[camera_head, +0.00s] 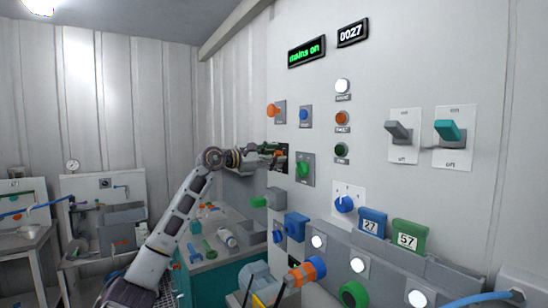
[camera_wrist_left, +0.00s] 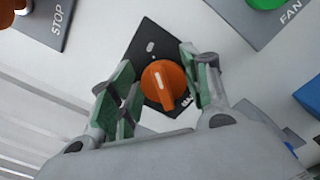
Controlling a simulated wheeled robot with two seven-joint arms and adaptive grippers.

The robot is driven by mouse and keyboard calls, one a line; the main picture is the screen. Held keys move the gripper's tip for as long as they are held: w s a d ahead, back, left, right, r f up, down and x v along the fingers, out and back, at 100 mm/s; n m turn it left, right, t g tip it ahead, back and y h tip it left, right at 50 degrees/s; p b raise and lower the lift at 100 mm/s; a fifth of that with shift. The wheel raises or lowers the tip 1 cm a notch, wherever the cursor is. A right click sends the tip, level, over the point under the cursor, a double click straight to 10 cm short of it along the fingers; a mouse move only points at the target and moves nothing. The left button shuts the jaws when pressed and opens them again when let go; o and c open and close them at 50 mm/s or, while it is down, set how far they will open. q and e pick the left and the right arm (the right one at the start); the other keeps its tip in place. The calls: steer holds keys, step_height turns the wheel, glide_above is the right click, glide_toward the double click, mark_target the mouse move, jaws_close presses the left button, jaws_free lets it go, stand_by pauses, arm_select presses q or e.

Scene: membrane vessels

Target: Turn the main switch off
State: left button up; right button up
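The main switch is an orange rotary knob (camera_wrist_left: 165,86) with a white mark, on a dark square plate in the left wrist view. Its label is partly hidden and upside down. In the head view my left gripper (camera_head: 277,152) is at the panel, in front of the switch's dark plate. A display (camera_head: 306,51) above reads "mains on" in green. My right gripper is not in view.
The white panel (camera_head: 400,75) also bears an orange stop button (camera_head: 273,111), a green fan knob (camera_head: 304,170), a blue rotary knob (camera_head: 345,203) and two levers, one grey (camera_head: 398,131) and one teal (camera_head: 448,131). A bench (camera_head: 215,258) with loose items stands below my left arm.

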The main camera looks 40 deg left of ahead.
arm_select(q)
steer(key=c, duration=0.4)
steer(key=shift+o, duration=0.2)
steer(key=shift+n, duration=0.5)
steer(key=n+p, duration=0.1)
steer(key=n, duration=0.4)
steer(key=a+n+p, duration=0.1)
steer(key=n, duration=0.4)
steer(key=n+p, duration=0.1)
steer(key=n, duration=0.4)
steer(key=shift+w+a, duration=0.2)
steer(key=shift+a, duration=0.2)
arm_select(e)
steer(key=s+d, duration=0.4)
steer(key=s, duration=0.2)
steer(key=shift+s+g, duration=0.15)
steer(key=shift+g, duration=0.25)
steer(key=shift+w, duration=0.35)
